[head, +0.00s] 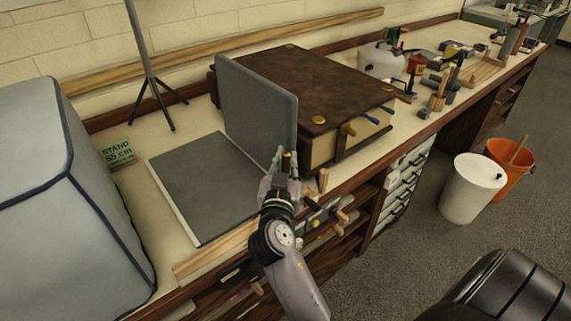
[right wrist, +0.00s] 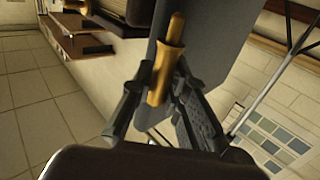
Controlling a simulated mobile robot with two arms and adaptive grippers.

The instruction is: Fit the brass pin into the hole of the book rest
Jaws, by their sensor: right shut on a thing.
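My right gripper (head: 282,172) is in front of the grey book rest, near the lower front corner of its upright panel (head: 258,105). The flat grey board (head: 205,185) lies on the bench to the left of the panel. In the right wrist view the gripper (right wrist: 163,85) is shut on the brass pin (right wrist: 163,65), which has a collar and a narrower end pointing away from the gripper. The grey panel (right wrist: 205,40) is behind the pin there; whether they touch, I cannot tell. The hole is not visible. My left gripper is not in view.
A large brown leather-covered box (head: 310,80) with brass fittings stands behind the panel. A blue-grey padded block (head: 35,190) fills the left. Tools and jars crowd the bench's far right.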

